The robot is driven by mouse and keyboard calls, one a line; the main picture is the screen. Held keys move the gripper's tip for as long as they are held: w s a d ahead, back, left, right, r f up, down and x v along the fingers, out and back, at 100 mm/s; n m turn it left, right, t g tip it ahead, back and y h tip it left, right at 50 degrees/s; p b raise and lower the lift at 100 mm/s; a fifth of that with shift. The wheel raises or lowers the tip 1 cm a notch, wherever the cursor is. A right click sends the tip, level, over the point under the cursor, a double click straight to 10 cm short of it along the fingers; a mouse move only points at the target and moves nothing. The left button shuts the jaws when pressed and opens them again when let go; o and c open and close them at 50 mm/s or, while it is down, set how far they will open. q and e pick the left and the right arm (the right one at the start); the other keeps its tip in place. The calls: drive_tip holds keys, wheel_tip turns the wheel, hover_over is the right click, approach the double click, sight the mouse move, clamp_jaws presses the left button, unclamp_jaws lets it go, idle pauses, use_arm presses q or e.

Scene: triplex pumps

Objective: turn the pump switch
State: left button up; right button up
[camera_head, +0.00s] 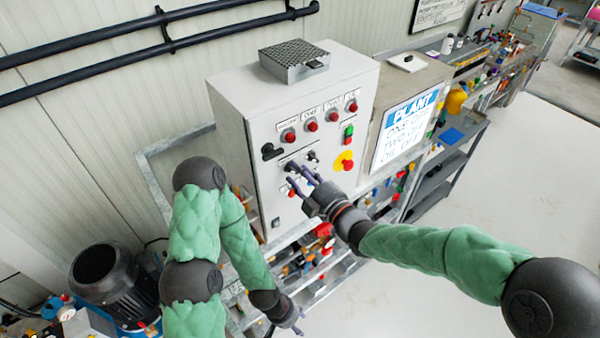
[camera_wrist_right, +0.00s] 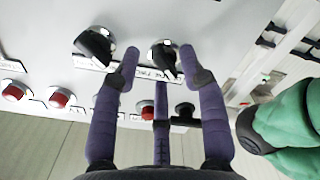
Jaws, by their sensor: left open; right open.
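The light grey control box (camera_head: 262,155) stands against the wall with black rotary switches on its front. In the right wrist view, one black switch (camera_wrist_right: 164,58) shows between the fingertips of my right gripper (camera_wrist_right: 159,62), which is open. A second black switch (camera_wrist_right: 96,44) is left of the fingers. The labels are too small to tell which is the pump switch. In the head view my right gripper (camera_head: 299,180) is close to the box front and partly covers the switches; contact cannot be told. My left gripper (camera_head: 297,328) is low, below the box, apart from it.
Red buttons (camera_head: 312,126) line the box top, with a yellow-and-red emergency stop (camera_head: 344,161) at right. A perforated metal unit (camera_head: 294,60) sits on top. A cabinet with a sign (camera_head: 408,125) stands to the right. A dark motor (camera_head: 107,285) is at lower left.

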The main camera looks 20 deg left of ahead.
drive_tip(key=shift+a, duration=0.1)
clamp_jaws()
drive_tip(key=m+b, duration=0.1)
drive_tip(key=b, duration=0.1)
drive_tip(key=m+b, duration=0.1)
drive_tip(key=m, duration=0.1)
drive_tip(key=shift+f+m+b, duration=0.25)
drive_tip(key=shift+m+b, duration=0.05)
drive_tip(key=shift+b, duration=0.05)
drive_tip(key=shift+m+b, duration=0.7)
drive_tip(key=shift+m, duration=0.5)
drive_tip(key=shift+m+b, duration=0.55)
drive_tip(key=shift+m, duration=0.85)
